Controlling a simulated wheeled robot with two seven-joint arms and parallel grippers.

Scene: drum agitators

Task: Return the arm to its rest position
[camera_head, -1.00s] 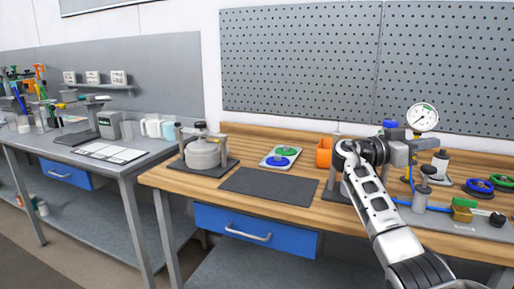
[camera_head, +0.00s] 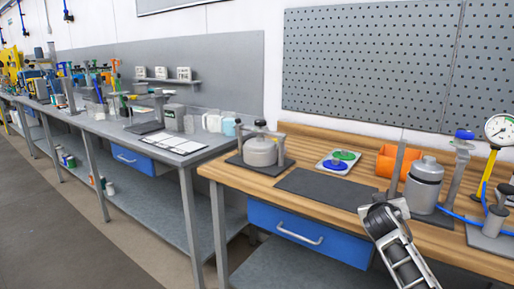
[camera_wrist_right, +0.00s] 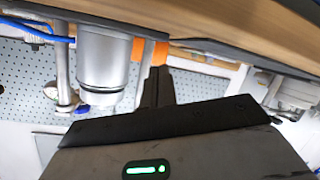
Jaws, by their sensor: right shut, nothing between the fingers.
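My right arm (camera_head: 395,240) comes in at the lower right of the head view, in front of the bench's front edge. Its fingertips cannot be made out there. In the right wrist view the dark fingers of my right gripper (camera_wrist_right: 157,82) are together and empty. That view is turned over, with the wooden bench top along its upper edge. A grey canister (camera_wrist_right: 103,60) shows left of the fingers, apart from them as far as I can tell. In the head view the canister (camera_head: 424,185) stands upright on the bench behind my arm. My left gripper is out of view.
The wooden bench (camera_head: 235,178) carries a lidded grey pot (camera_head: 260,152), a dark mat (camera_head: 320,188), a tray with green and blue discs (camera_head: 338,162) and an orange bin (camera_head: 385,162). A gauge (camera_head: 499,130) and blue hose are at right. Open floor (camera_head: 60,215) lies left.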

